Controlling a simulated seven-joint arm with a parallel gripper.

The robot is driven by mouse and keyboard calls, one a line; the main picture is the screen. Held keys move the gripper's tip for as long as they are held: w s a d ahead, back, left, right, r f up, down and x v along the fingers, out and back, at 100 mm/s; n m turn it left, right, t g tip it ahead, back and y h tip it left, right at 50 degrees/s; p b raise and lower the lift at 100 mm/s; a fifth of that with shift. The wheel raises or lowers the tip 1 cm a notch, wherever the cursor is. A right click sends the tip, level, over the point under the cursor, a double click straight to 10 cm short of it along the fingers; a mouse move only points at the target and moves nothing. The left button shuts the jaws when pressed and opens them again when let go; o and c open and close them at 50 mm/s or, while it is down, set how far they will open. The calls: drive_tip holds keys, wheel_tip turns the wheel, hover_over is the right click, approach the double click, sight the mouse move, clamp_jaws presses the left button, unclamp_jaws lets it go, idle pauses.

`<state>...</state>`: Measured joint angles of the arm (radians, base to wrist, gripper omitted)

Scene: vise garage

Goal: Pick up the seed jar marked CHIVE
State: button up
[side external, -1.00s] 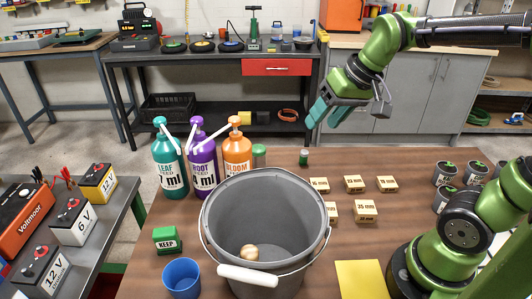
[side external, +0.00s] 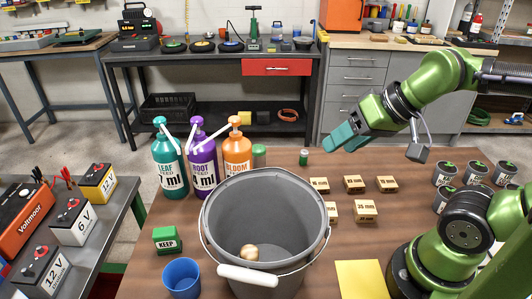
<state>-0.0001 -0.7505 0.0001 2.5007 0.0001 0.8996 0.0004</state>
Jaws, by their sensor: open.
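My gripper (side external: 339,141) has teal fingers and hangs above the brown table, empty, behind the wooden blocks. I cannot read CHIVE on anything. Two small green-topped jars stand behind the grey bucket: one (side external: 259,156) partly hidden beside the orange bottle, and one (side external: 304,158) alone, left of and below my gripper.
A large grey bucket (side external: 213,222) holding a round tan object (side external: 249,252) fills the front middle. Pump bottles (side external: 203,168) stand behind its left side. Small wooden blocks (side external: 354,184) lie right of it. A blue cup (side external: 181,279), green KEEP block (side external: 166,239) and yellow sheet (side external: 360,280) lie in front.

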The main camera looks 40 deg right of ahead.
drive_tip(key=shift+o, duration=0.2)
drive_tip(key=o, duration=0.4)
drive_tip(key=shift+o, duration=0.2)
drive_tip(key=n+g+h, duration=0.2)
drive_tip(key=g+h, duration=0.1)
approach(258, 156)
drive_tip(key=x, duration=0.4)
drive_tip(key=d+x, duration=0.1)
drive_tip(key=x, duration=0.3)
drive_tip(key=w+x, duration=0.1)
drive_tip(key=x, duration=0.3)
drive_tip(key=shift+w+d+f, duration=0.1)
drive_tip(key=shift+w+d, duration=0.05)
drive_tip(key=shift+d, duration=0.1)
